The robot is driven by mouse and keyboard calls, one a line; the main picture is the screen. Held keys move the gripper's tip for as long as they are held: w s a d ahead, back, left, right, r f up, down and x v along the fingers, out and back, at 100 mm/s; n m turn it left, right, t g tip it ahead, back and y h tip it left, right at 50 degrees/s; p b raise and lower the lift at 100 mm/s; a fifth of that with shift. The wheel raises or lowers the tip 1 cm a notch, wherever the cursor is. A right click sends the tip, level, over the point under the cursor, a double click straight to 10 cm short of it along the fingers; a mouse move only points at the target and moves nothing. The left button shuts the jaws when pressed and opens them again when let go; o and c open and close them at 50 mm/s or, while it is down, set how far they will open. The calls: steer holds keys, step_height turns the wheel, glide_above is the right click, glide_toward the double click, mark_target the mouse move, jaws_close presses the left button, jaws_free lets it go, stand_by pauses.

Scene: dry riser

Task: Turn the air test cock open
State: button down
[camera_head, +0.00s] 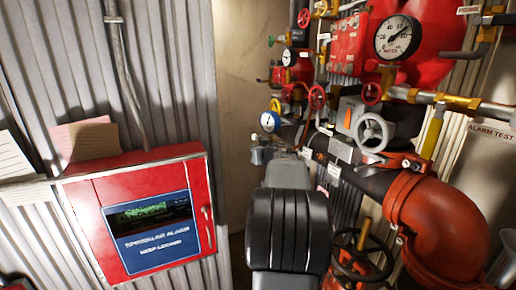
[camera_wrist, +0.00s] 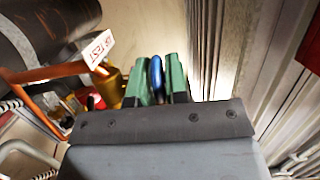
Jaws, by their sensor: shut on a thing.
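In the wrist view my gripper (camera_wrist: 157,75) has two green fingertips closed on a thin blue handle (camera_wrist: 156,72), seen nearly edge-on. A white tag (camera_wrist: 97,49) with red letters, ending in "TEST", is just left of the fingers, so this looks like the air test cock. A brass-yellow fitting (camera_wrist: 111,86) is beside the left finger. How far the handle is turned cannot be told. In the head view my dark arm covers the lower middle, and the handle cannot be made out there.
A red alarm cabinet (camera_head: 140,212) is on the corrugated wall at left. Pipes, gauges and a grey handwheel (camera_head: 373,133) crowd the right, with a large orange pipe elbow (camera_head: 437,222) and a dark handwheel (camera_head: 361,259) low down. A blue-rimmed gauge (camera_head: 269,122) is beyond my arm.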

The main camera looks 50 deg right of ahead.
steer(key=shift+g+y, duration=0.3)
steer(key=shift+g, duration=0.7)
steer(key=c, duration=1.4)
jaws_free()
steer(key=v, duration=1.3)
steer(key=shift+s, duration=0.35)
steer(key=shift+a+r, duration=0.1)
